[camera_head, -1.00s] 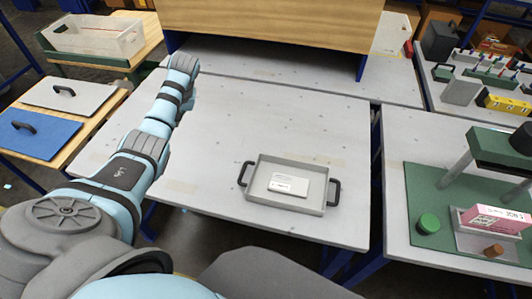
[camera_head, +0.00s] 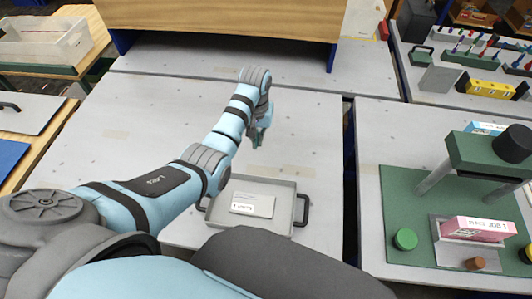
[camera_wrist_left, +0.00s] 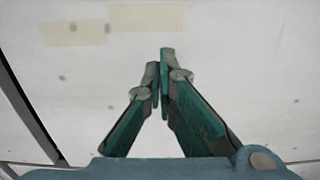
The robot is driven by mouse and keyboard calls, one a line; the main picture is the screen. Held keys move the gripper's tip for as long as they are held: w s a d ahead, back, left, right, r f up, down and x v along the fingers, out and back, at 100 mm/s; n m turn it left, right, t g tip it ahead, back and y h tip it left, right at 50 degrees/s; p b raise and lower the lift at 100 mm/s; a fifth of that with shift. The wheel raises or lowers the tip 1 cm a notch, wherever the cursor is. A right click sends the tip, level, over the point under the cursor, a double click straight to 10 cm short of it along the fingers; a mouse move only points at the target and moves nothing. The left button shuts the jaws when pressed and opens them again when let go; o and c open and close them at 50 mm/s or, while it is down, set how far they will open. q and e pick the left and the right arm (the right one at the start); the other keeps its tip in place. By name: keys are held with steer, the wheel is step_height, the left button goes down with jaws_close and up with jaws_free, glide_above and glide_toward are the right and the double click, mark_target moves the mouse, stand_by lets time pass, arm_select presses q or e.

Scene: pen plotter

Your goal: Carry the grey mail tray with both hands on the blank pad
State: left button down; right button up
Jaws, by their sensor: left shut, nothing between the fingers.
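The grey mail tray (camera_head: 284,187) lies on the table at the front, with a black handle at its right end (camera_head: 302,210). My left arm covers most of its left end and that handle. A white item with dark print (camera_head: 252,204) lies in the tray. My left gripper (camera_head: 257,141) is beyond the tray's far edge, apart from it. In the left wrist view the gripper (camera_wrist_left: 165,58) is shut and empty above bare table. My right gripper is not in view. I cannot tell which surface is the blank pad.
A wooden shelf (camera_head: 230,16) stands at the back. On the right table, a green mat (camera_head: 402,268) bears a stand and a pink box (camera_head: 478,229). A grey board (camera_head: 30,112) and a blue board (camera_head: 8,158) lie at left. The table left of my arm is clear.

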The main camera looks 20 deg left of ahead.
mark_target(256, 174)
arm_select(q)
steer(key=f, duration=0.1)
steer(key=s+f+b, duration=0.1)
steer(key=f, duration=0.1)
steer(key=f+b, duration=0.1)
steer(key=f, duration=0.1)
steer(key=shift+s+d, duration=0.2)
steer(key=shift+s, duration=0.1)
steer(key=f, duration=0.1)
steer(key=f+b, duration=0.1)
steer(key=f, duration=0.2)
steer(key=shift+w+f+b, duration=0.1)
steer(key=shift+w+b, duration=0.25)
steer(key=shift+b, duration=0.05)
steer(key=s+p, duration=0.2)
steer(key=shift+d+p, duration=0.25)
steer(key=shift+p, duration=0.05)
steer(key=shift+s+d+p, duration=0.2)
steer(key=shift+s+p, duration=0.15)
steer(key=shift+s, duration=0.8)
steer(key=shift+w+f, duration=0.1)
steer(key=shift+w, duration=0.1)
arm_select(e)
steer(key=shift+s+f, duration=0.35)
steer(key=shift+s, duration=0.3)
